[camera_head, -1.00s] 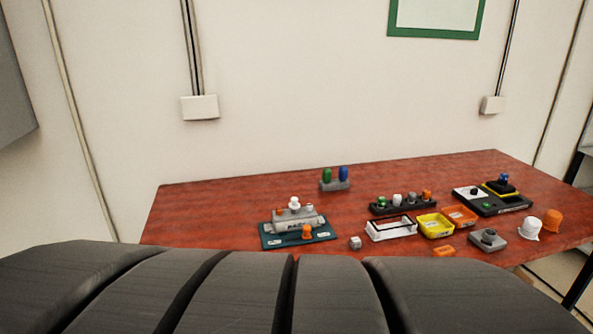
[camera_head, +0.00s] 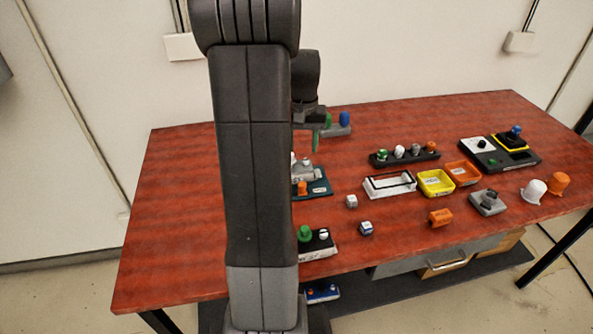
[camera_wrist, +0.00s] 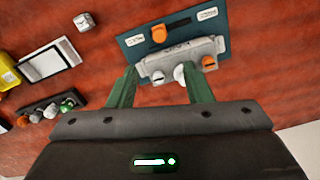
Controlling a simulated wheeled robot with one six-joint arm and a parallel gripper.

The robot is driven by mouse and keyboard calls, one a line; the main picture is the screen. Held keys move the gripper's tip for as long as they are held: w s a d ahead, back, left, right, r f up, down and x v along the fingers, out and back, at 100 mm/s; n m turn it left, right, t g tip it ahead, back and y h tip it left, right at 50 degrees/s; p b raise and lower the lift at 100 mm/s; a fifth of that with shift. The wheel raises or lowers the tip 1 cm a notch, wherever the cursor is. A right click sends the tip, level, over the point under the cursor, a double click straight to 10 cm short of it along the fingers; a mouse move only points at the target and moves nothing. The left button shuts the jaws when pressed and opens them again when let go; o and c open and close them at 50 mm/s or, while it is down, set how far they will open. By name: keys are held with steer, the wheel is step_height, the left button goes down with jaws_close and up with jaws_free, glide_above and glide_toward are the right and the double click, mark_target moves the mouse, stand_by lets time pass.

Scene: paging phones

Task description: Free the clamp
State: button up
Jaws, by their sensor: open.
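The likely clamp is a grey block (camera_wrist: 183,56) on a teal plate (camera_wrist: 133,41). A separate orange knob (camera_wrist: 159,34) is on the plate. In the head view my arm hides the left of the plate (camera_head: 319,187); part of the grey block (camera_head: 309,173) shows. My gripper (camera_wrist: 159,68) is open, its two green fingers spread and pointing toward the block. In the head view my gripper (camera_head: 316,147) hangs above and behind the plate. I cannot tell whether it touches anything.
A grey stand (camera_head: 339,131) with green and blue knobs is behind the plate. Small cubes (camera_head: 351,201), a white tray (camera_head: 388,187), yellow bin (camera_head: 436,184) and orange bin (camera_head: 463,174) lie to the right. A green-knobbed box (camera_head: 318,249) is in front.

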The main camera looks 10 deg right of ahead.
mark_target(302, 183)
step_height(302, 183, down, 13)
steer(key=shift+s+f+p, duration=0.1)
steer(key=shift+f+p, duration=0.1)
steer(key=shift+p, duration=0.55)
